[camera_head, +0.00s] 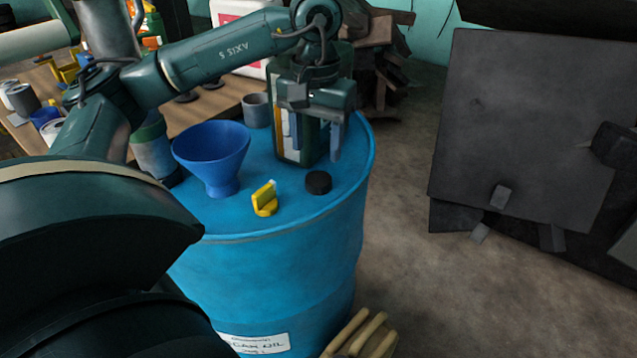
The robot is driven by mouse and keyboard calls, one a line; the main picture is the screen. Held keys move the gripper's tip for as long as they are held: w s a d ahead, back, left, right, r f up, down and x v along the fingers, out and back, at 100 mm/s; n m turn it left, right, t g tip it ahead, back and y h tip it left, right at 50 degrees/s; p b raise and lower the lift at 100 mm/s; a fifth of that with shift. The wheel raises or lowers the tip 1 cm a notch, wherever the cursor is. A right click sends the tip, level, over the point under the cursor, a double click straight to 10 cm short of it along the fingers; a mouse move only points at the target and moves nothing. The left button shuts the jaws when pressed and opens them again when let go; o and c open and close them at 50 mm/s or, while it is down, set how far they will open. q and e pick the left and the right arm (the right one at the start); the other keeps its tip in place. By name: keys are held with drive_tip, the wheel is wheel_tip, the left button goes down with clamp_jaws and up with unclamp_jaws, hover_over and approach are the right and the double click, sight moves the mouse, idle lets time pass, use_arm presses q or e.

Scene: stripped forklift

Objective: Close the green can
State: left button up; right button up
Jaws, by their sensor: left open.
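The dark green can (292,146) stands upright on top of the blue barrel (290,214). Its upper part is largely hidden behind my left gripper and arm, so its opening does not show. A round black cap (319,182) lies on the barrel top, just right and in front of the can. My left gripper (316,150) is open and points down in front of the can, its fingers above and behind the cap. I cannot tell whether a finger touches the can. My right gripper is not in view.
A blue funnel (212,150), a yellow spout piece (265,199) and a grey cup (256,109) share the barrel top. A cluttered wooden bench (205,106) is behind left. Dark panels (520,125) stand at right. Open floor lies between them and the barrel.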

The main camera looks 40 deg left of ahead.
sight(318, 178)
use_arm(q)
drive_tip(key=shift+f, duration=1.15)
drive_tip(key=f, duration=0.2)
drive_tip(key=w+f, duration=0.1)
drive_tip(key=f, duration=0.1)
drive_tip(key=shift+a, duration=0.2)
drive_tip(key=shift+f, duration=0.6)
drive_tip(key=c, duration=0.6)
